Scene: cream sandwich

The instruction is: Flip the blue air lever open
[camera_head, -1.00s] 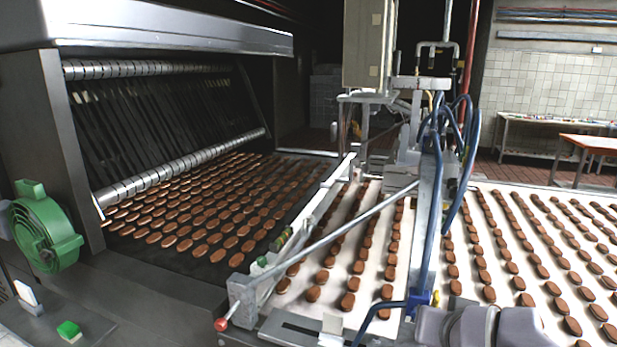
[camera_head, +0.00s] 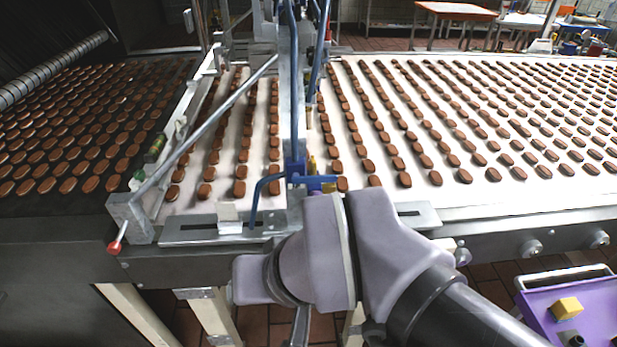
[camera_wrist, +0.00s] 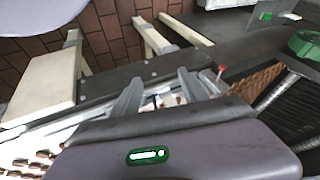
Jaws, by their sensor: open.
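The blue air lever (camera_head: 322,182) appears as a short blue bar at a blue valve, low on the upright post at the front edge of the conveyor. A blue hose (camera_head: 262,190) bends down beside it. My arm stands just in front and hides part of that area. In the wrist view my gripper (camera_wrist: 160,78) has its two grey fingers apart with nothing held between them. It points across the conveyor's front edge. I cannot make out the lever clearly in the wrist view, or how far the fingers are from it.
Rows of brown biscuits lie on the white conveyor belt (camera_head: 480,195). A diagonal rod with a red knob (camera_head: 114,247) stands to the left of the lever. A purple cart (camera_head: 590,325) with a yellow block (camera_head: 566,308) is at lower right. Tiled floor shows below.

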